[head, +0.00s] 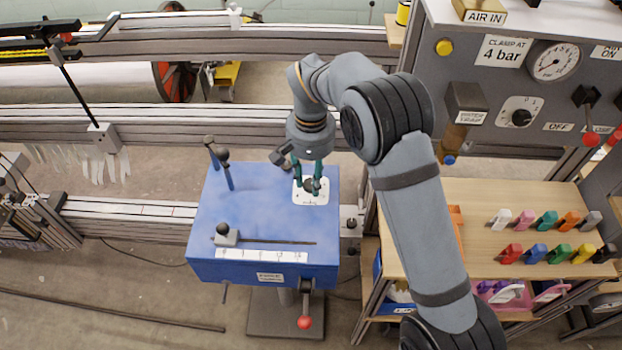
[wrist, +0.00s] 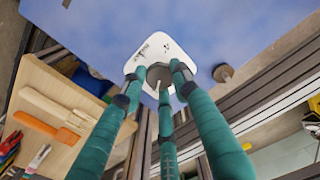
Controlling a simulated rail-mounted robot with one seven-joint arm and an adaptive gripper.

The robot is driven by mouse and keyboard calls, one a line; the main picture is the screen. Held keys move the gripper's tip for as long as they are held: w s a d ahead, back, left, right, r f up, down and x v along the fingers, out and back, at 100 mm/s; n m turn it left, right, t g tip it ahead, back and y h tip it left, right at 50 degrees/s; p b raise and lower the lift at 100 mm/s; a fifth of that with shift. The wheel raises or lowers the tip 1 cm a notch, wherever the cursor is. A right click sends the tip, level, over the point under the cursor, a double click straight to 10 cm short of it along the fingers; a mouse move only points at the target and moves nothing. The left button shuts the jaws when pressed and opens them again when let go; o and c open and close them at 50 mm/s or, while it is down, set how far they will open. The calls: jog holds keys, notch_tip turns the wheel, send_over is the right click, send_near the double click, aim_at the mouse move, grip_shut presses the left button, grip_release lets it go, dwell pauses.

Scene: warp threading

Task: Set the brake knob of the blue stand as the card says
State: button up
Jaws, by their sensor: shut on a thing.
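The blue stand (head: 262,206) is in the middle of the head view, and its blue top also fills the upper wrist view (wrist: 215,25). On its right side is a white dial plate (head: 311,200) with small print that I cannot read. The dark brake knob (wrist: 160,76) sits on that plate. My gripper (head: 309,184) points down over the plate, its green fingers closed around the knob. In the wrist view the fingers hide part of the knob and its scale.
A red-ended lever (head: 304,321) hangs below. At right are a wooden shelf (head: 450,195) with coloured clips and a grey panel with a "CLAMP AT 4 bar" card (head: 503,52).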

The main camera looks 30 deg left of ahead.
aim_at(311, 183)
jog(key=shift+w+a+r, duration=0.1)
dwell(0.3)
jog(key=o, duration=1.1)
jog(key=shift+o, duration=0.2)
notch_tip(311, 183, up, 12)
